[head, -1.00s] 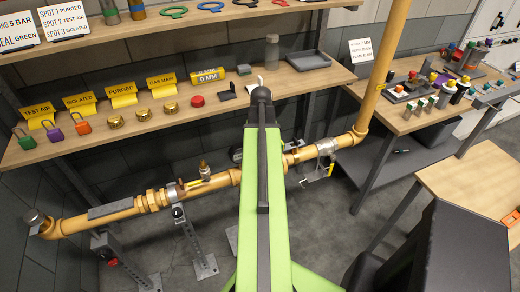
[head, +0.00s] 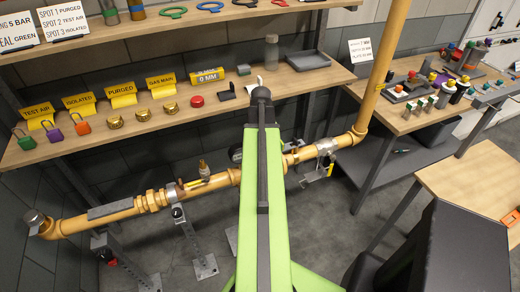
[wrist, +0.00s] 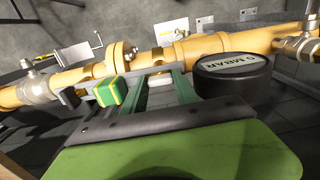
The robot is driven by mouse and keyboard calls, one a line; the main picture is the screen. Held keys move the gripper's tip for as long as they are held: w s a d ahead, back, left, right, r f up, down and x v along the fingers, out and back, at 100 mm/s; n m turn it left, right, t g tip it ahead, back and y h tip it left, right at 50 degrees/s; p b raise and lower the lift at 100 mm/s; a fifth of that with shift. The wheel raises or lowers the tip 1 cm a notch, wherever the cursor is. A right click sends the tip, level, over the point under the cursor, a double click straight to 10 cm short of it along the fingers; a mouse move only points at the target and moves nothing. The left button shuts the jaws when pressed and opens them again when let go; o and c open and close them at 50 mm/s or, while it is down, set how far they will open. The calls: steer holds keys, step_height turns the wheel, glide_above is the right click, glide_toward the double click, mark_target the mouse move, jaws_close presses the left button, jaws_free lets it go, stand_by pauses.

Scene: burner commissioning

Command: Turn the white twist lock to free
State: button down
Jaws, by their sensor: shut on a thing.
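My gripper (wrist: 157,92) shows in the wrist view, with its two dark green fingers reaching toward the yellow pipe (wrist: 215,48). A small white piece, seemingly the white twist lock (wrist: 159,79), sits between the fingertips, and the gripper is shut on it. The fingers hide part of it, so its turned position cannot be told. In the head view my green arm covers the gripper and the lock; the yellow pipe (head: 105,216) runs behind the arm.
A black round gauge marked 0 MBAR (wrist: 234,76) stands close to the right of the fingers. A green and yellow block (wrist: 110,92) is close on the left. The wooden shelf (head: 75,150) with yellow signs is above the pipe. Grey floor (head: 250,245) lies below.

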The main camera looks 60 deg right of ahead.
steer(key=shift+w, duration=0.15)
steer(key=c, duration=1.1)
jaws_free()
steer(key=shift+d, duration=0.1)
steer(key=shift+o, duration=0.7)
step_height(320, 180, up, 8)
steer(key=p, duration=0.8)
steer(key=shift+r, duration=0.1)
